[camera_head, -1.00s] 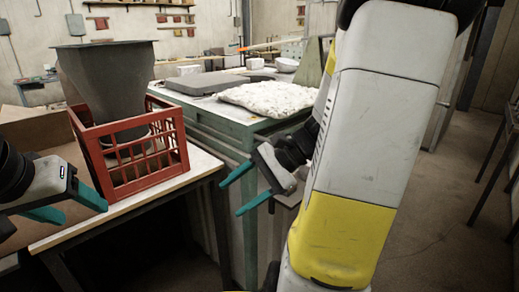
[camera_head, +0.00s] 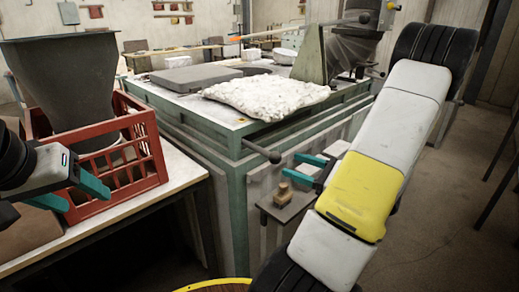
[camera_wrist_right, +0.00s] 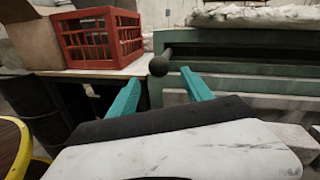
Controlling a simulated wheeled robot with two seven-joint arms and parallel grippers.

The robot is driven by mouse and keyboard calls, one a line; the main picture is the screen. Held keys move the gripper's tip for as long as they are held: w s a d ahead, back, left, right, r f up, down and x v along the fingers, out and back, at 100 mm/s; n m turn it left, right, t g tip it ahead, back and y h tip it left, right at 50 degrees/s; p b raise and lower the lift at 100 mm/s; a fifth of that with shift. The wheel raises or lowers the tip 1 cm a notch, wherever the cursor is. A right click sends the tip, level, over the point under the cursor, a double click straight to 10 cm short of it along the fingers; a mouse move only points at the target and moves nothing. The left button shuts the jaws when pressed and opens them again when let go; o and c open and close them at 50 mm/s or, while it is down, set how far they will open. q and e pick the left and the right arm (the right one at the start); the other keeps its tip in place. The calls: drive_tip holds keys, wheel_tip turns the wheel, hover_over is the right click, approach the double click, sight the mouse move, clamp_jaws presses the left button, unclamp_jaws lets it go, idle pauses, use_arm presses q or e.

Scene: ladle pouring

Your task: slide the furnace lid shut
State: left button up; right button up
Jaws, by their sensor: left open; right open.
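The green furnace (camera_head: 215,125) stands in the middle of the head view. A dark grey slab (camera_head: 185,77), perhaps its lid, lies on top beside a lumpy white sheet (camera_head: 265,97). A rod with a dark ball knob (camera_head: 274,157) sticks out from the furnace's front corner. My right gripper (camera_head: 290,166) is open just right of the knob. In the right wrist view the knob (camera_wrist_right: 158,66) appears between the open fingertips (camera_wrist_right: 160,78), apparently just beyond them and not gripped. My left gripper (camera_head: 86,196) is open and empty in front of the red crate.
A red crate (camera_head: 150,155) holding a dark grey funnel-shaped vessel (camera_head: 65,80) stands on a table (camera_head: 180,178) at left. A small shelf with a wooden block (camera_head: 284,193) sits below my right gripper. A yellow rim (camera_head: 215,286) shows at the bottom.

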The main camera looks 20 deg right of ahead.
sight(275, 159)
drive_tip(key=x, duration=0.7)
drive_tip(key=shift+w+a, duration=0.2)
drive_tip(key=shift+w, duration=0.05)
clamp_jaws()
